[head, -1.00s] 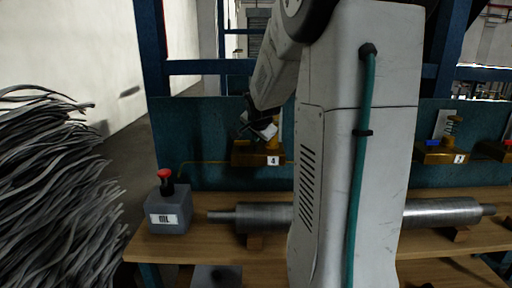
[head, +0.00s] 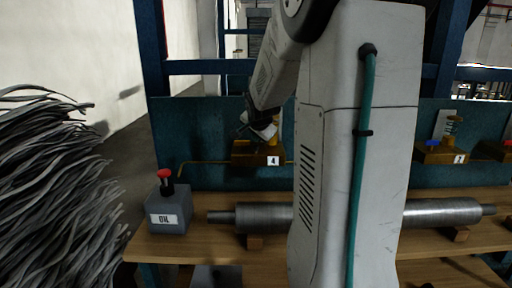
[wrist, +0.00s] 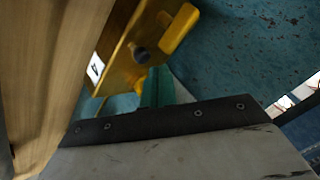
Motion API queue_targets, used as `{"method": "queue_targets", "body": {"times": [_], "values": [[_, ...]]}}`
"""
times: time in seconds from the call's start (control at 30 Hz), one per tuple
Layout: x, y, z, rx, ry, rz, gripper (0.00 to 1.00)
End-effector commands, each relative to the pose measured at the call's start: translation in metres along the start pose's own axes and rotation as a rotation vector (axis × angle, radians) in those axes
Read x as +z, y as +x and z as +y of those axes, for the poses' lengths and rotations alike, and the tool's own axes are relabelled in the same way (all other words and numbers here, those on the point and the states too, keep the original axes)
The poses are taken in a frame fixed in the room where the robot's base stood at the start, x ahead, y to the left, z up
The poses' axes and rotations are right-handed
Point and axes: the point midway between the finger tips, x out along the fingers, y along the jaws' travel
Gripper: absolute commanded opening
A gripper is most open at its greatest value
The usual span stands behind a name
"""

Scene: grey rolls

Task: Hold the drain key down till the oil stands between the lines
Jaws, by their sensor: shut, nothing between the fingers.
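A brass block with a number 4 plate (head: 258,154) is mounted low on the teal back panel, left of my arm. My gripper (head: 246,133) is just above this block and shut, with nothing held. In the wrist view the block (wrist: 122,58) fills the upper middle, with a dark round knob on its face. My teal fingers (wrist: 156,88) point at its lower edge; I cannot tell whether they touch it. No drain key can be made out on this block, and no oil level or lines can be read.
A metal roll (head: 265,216) lies on wooden supports. Another brass block (head: 440,152) with a blue part is at right. Grey strands (head: 55,180) heap at far left.

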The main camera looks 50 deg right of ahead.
Motion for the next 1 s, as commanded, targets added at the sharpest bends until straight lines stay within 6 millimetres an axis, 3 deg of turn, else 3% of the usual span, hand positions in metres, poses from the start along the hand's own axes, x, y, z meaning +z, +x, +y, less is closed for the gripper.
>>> {"method": "queue_targets", "body": {"times": [1.0], "values": [[0.0047,0.0065,0.0041,0.000,0.000,0.000,0.00]]}}
